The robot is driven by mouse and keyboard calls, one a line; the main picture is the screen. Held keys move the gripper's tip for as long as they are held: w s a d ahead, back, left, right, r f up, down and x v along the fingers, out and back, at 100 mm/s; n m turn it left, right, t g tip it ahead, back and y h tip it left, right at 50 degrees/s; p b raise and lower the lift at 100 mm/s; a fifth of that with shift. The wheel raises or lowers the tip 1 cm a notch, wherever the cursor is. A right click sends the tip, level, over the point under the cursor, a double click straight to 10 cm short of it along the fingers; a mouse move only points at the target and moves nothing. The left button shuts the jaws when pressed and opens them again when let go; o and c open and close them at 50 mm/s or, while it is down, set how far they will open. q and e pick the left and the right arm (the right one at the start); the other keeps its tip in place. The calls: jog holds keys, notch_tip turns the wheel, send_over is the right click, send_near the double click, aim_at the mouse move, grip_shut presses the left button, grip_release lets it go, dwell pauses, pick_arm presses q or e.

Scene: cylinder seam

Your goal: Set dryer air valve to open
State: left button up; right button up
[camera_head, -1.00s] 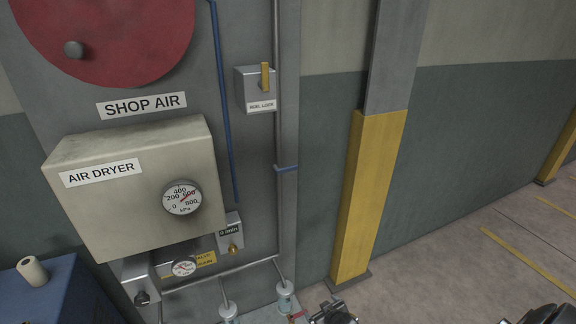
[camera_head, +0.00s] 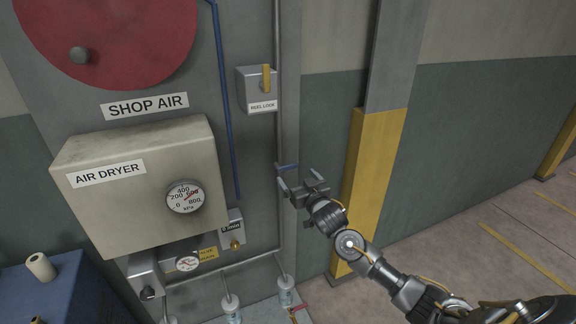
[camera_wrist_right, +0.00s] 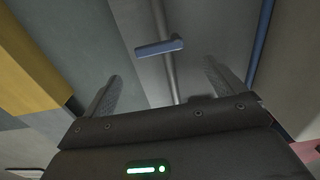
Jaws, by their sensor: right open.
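A blue valve lever (camera_head: 288,166) sits on the vertical grey pipe right of the air dryer box (camera_head: 130,190). It lies crosswise to the pipe, and I see no readable label on it. It also shows in the right wrist view (camera_wrist_right: 158,47), ahead of the fingers and roughly between them. My right gripper (camera_head: 300,182) is open and empty, just below and in front of the lever. In the right wrist view my right gripper (camera_wrist_right: 163,70) has its fingers spread, with a gap to the lever. My left gripper is not in view.
A yellow and grey post (camera_head: 370,190) stands close to the right of my right gripper. A reel lock box (camera_head: 258,90) is above the lever. A pressure gauge (camera_head: 185,197) is on the dryer box. A blue cabinet (camera_head: 75,290) stands at lower left. Open floor lies right.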

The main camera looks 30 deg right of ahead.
aim_at(288, 167)
jog(key=w, duration=0.6)
jog(key=w+p, duration=0.1)
jog(key=w, duration=0.1)
jog(key=shift+w+d, duration=0.25)
jog(key=shift+w, duration=0.15)
jog(key=c, duration=1.4)
